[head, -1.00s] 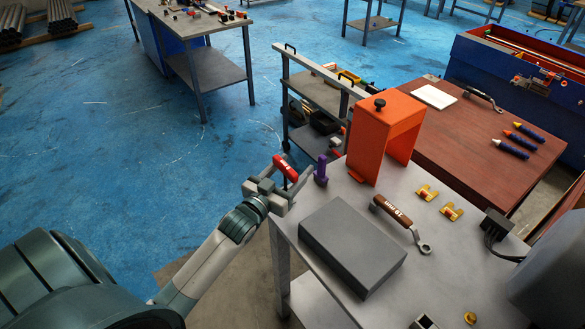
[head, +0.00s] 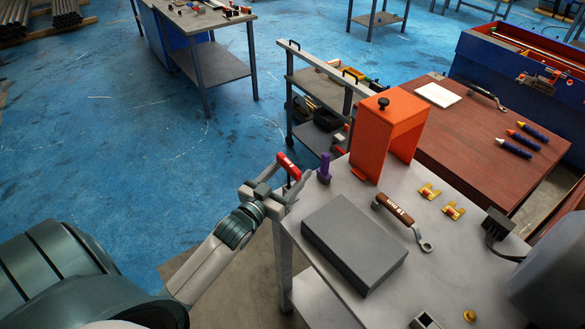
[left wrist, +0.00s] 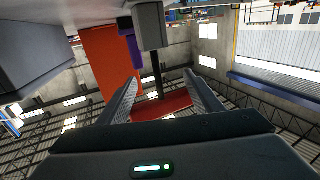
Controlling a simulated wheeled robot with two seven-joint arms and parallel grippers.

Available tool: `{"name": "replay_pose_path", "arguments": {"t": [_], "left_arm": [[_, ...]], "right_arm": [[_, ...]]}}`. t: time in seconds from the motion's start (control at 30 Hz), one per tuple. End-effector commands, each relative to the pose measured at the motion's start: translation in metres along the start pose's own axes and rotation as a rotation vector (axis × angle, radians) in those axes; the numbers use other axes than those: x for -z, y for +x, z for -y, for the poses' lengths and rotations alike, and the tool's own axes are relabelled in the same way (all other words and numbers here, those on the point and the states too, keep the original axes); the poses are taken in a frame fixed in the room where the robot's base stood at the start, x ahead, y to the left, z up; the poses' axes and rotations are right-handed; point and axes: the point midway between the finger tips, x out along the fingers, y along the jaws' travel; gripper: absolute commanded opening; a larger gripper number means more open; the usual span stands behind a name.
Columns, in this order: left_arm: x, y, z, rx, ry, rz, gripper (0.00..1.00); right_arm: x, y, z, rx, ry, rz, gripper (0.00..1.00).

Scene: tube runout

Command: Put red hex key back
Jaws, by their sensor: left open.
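The red hex key (head: 288,165) is at the left end of the grey workbench, beside a purple upright piece (head: 324,170). In the left wrist view, its red handle (left wrist: 162,106) lies between my fingertips, and its dark shaft runs to a grey block (left wrist: 150,25) near the bench edge. Whether the shaft is seated in that block I cannot tell. My left gripper (head: 275,190) is open around or just short of the handle; it also shows in the left wrist view (left wrist: 155,95). My right gripper is not in view.
On the grey bench (head: 445,262) are a dark grey box (head: 350,240), an orange housing (head: 385,135), a brown-handled wrench (head: 402,218) and small brass pieces (head: 453,210). A shelf cart (head: 315,90) stands behind. The floor left of the bench is clear.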

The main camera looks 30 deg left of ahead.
Motion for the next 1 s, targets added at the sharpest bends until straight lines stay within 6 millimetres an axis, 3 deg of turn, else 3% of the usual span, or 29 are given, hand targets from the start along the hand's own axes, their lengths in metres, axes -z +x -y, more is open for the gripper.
{"name": "replay_pose_path", "arguments": {"t": [1.0], "left_arm": [[0.001, -0.042, 0.0, 0.0, 0.0, 0.0, 0.6]], "right_arm": [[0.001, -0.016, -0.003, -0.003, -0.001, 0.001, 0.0]]}}
